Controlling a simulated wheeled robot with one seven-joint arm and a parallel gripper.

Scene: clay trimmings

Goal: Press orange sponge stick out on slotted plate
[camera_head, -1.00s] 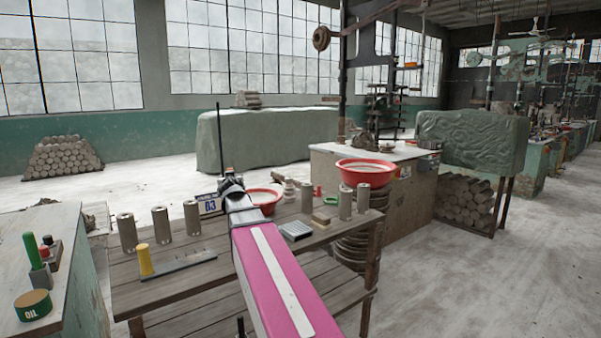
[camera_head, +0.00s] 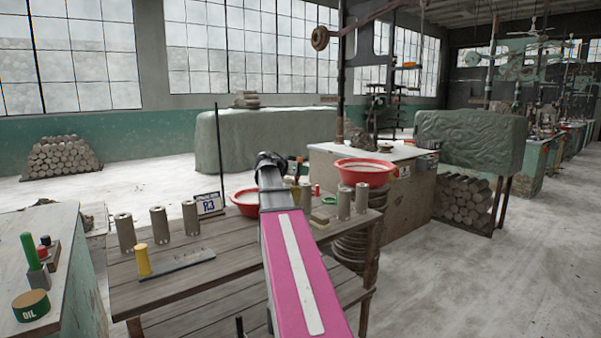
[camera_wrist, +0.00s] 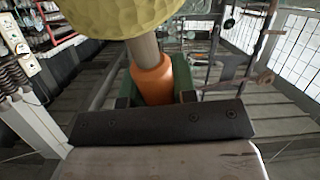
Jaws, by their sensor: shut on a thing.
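In the wrist view, my gripper (camera_wrist: 157,97) is shut on the orange handle of the sponge stick (camera_wrist: 153,80). A pale shaft runs from the handle to a large dimpled yellow sponge head (camera_wrist: 115,17) at the top edge, partly cut off. The stick is clear of the tabletop and touches nothing else that shows. In the head view, my arm reaches over the right part of the wooden table, and the gripper is small and mostly hidden at its far end.
On the wooden table (camera_head: 200,295), several metal cylinders (camera_head: 158,221) stand at the left, near a yellow peg on a dark bar (camera_head: 180,262). A sign (camera_head: 208,204) and red basin (camera_head: 244,203) stand behind. More cylinders (camera_head: 344,203) stand right of my arm.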

